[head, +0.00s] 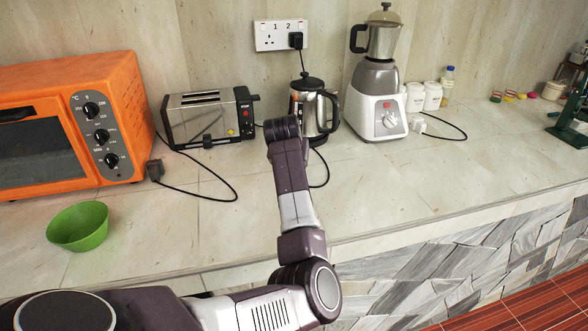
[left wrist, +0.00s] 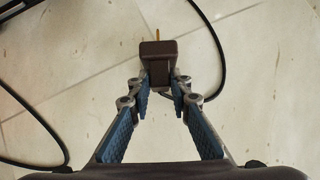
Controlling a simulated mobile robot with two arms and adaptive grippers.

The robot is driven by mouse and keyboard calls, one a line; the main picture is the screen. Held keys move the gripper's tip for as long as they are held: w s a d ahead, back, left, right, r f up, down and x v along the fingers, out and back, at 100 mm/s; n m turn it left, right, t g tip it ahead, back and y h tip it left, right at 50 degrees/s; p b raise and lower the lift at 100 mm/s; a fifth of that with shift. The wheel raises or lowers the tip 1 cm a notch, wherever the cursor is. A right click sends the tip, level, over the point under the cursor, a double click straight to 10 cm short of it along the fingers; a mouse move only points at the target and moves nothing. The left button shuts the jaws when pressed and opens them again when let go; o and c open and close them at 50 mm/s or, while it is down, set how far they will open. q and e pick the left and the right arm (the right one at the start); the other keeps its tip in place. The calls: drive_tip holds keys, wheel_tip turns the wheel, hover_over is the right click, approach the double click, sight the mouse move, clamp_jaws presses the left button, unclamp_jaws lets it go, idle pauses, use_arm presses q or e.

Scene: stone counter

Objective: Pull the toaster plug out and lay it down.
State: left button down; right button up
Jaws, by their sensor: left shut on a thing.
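My left gripper (left wrist: 162,82) is shut on a dark brown plug (left wrist: 158,49) in the left wrist view. A brass-coloured pin shows at the plug's far end, and the plug is clear of any socket. A dark cord curves round to its right. In the head view my arm hides this gripper and the plug. The silver and black toaster (head: 208,118) stands on the counter between the oven and the kettle. The wall socket (head: 267,36), marked 1 and 2, has an empty outlet 1 and a black plug (head: 295,41) in outlet 2. My right gripper is not in view.
An orange oven (head: 75,120) and a green bowl (head: 78,227) are at left. Another dark plug (head: 154,170) lies by the oven with its cord. A kettle (head: 313,107) and blender (head: 379,90) stand right of the toaster. The front middle of the counter (head: 390,190) is clear.

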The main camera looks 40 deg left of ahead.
use_arm(q)
drive_tip(key=shift+f, duration=0.35)
drive_tip(key=c, duration=1.7)
unclamp_jaws()
drive_tip(key=v, duration=1.2)
